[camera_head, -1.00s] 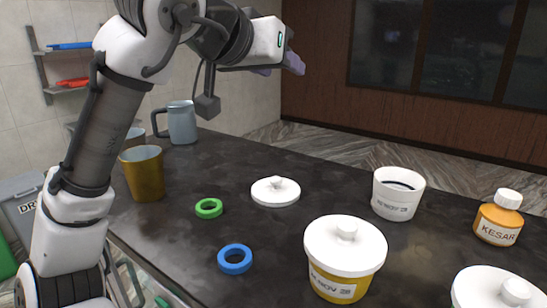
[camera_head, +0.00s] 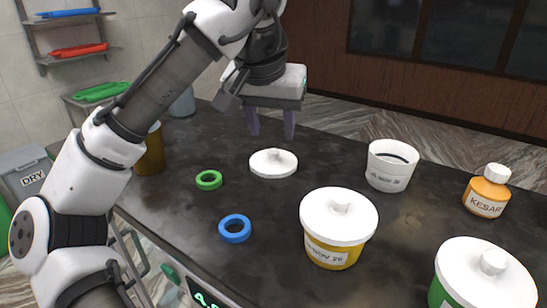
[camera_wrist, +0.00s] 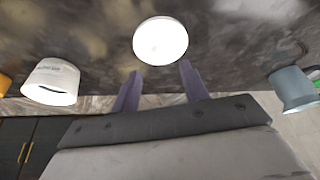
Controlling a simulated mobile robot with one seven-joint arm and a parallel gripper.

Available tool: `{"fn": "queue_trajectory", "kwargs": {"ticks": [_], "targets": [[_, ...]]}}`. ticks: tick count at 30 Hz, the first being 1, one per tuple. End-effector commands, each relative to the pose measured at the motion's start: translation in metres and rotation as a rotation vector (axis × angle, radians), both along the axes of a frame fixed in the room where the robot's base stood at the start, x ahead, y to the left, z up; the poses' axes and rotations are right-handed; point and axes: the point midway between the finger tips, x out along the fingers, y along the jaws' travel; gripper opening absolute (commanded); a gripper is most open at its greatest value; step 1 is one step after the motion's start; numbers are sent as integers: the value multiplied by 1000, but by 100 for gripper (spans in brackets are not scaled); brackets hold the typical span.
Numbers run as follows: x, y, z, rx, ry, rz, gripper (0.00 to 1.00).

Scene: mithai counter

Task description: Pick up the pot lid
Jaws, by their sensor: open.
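A round white pot lid (camera_head: 274,163) with a small knob lies flat on the dark counter, apart from any pot. In the wrist view the white lid (camera_wrist: 160,41) is just beyond my fingertips, roughly centred between them. My gripper (camera_head: 272,134) hangs with its two purple fingers pointing down, behind the lid in the head view. The fingers (camera_wrist: 158,70) are spread apart with nothing between them. An open white pot (camera_head: 391,166) with a date label stands to the right of the lid; it also shows in the wrist view (camera_wrist: 52,82).
Lidded pots, one yellow (camera_head: 337,228) and one green (camera_head: 484,275), stand at the front right. A KESAR bottle (camera_head: 487,191) is at far right. Green (camera_head: 209,180) and blue (camera_head: 234,229) rings lie left of the lid.

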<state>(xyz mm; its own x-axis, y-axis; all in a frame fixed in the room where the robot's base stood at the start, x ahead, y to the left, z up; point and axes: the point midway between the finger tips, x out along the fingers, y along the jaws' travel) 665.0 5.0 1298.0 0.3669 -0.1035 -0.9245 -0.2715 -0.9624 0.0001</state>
Motion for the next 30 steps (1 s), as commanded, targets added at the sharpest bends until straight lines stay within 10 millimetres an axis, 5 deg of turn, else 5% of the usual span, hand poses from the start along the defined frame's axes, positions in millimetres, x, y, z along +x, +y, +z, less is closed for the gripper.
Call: {"fn": "queue_trajectory", "kwargs": {"ticks": [15,24,30], "targets": [[16,0,-46,0,1,1,45],[18,-1,-53,-1,0,0,45],[18,-1,-53,-1,0,1,20]]}}
